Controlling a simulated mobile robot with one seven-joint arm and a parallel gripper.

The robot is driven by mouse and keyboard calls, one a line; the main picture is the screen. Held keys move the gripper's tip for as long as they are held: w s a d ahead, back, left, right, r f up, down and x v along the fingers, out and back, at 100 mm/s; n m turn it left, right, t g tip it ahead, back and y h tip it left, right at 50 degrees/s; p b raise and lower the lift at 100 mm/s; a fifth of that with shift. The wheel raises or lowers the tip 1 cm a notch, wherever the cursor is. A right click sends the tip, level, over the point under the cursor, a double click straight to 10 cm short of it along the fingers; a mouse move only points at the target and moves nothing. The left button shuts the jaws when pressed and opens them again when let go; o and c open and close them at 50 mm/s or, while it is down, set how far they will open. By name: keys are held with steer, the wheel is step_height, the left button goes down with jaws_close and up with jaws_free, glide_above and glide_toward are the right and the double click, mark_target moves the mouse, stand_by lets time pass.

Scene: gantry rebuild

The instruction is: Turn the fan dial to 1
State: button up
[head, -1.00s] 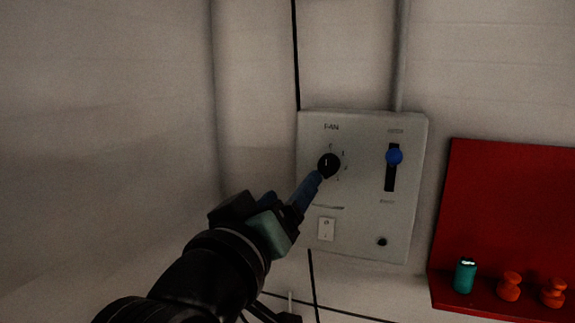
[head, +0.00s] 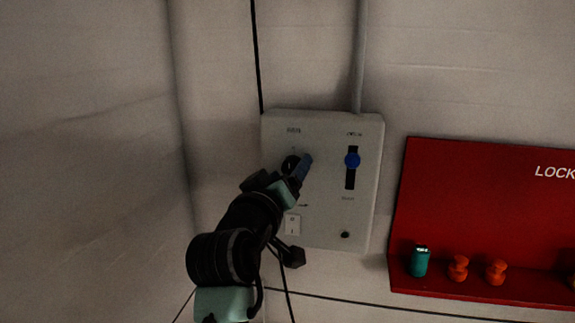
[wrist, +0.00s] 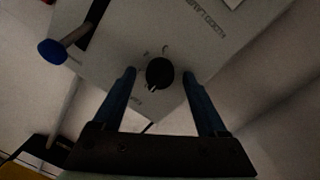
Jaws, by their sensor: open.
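The fan dial (head: 290,163) is a round black knob on the upper left of a pale grey control panel (head: 325,228). In the head view my gripper (head: 299,165) is in front of the panel at the dial and partly hides it. In the wrist view the dial (wrist: 160,72) shows between the two blue fingers of my gripper (wrist: 163,88), with a gap on each side. The fingers are open and hold nothing. A light mark shows on the dial's edge. The numbers around it are too small and dark to read.
A blue-knobbed slider (head: 352,160) is right of the dial, with a white switch (head: 292,225) and a small black button (head: 345,235) below. A red lockout board (head: 470,205) at right holds a teal item (head: 419,261) and orange pieces (head: 458,268). A conduit (head: 361,60) runs above the panel.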

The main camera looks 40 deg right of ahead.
jaws_close()
stand_by(0.5)
